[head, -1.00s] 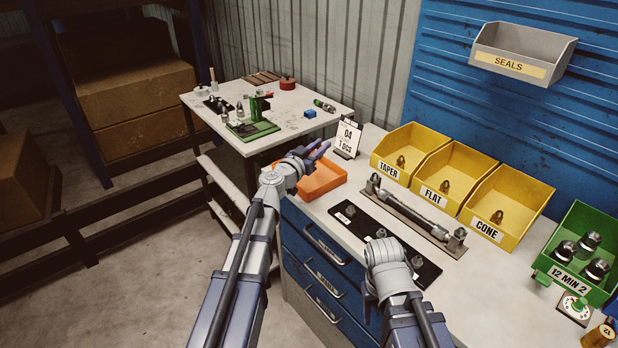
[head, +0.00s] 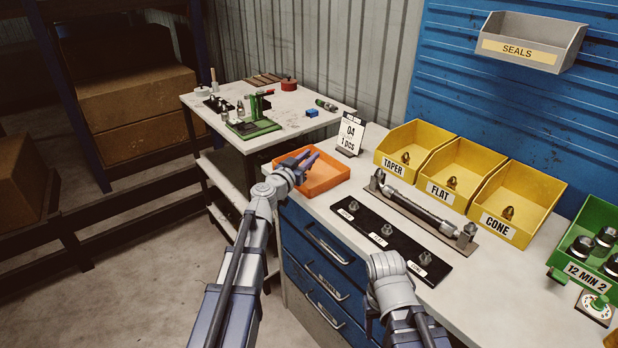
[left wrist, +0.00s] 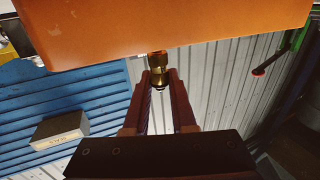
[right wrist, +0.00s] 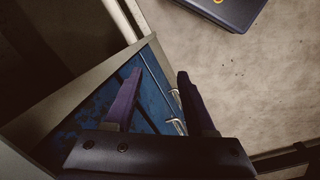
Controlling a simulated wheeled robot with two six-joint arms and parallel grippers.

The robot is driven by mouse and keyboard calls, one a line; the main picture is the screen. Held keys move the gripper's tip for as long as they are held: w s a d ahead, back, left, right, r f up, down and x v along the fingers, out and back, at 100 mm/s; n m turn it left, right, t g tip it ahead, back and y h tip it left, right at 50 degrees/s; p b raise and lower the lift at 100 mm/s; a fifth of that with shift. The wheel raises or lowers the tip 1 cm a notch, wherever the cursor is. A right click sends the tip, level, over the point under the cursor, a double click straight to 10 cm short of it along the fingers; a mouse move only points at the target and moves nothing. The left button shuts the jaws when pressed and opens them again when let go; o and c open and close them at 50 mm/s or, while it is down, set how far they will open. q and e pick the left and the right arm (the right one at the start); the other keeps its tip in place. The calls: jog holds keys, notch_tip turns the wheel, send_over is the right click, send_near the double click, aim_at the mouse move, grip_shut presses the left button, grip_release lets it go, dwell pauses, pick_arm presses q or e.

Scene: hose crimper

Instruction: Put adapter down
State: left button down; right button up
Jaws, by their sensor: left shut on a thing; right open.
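My left gripper (head: 306,160) is at the orange tray (head: 334,183), over its left part. In the left wrist view, the left gripper (left wrist: 161,82) is shut on a small brass adapter (left wrist: 158,76), with the orange tray (left wrist: 180,25) filling the top of the picture right by the adapter. I cannot tell whether the adapter touches the tray; it is not clear in the head view. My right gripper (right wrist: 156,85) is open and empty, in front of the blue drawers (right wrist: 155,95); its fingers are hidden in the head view.
A black strip (head: 402,251) with three fittings lies on the bench, beside a hose assembly in a holder (head: 431,217). Yellow bins (head: 497,226) and a green bin (head: 588,275) stand behind. A side table (head: 290,117) holds tools.

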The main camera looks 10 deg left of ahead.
pick_arm(q)
jog(key=shift+f+b, duration=1.9)
jog(key=shift+f, duration=0.15)
jog(key=shift+r, duration=0.15)
jog(key=c, duration=0.7)
grip_release()
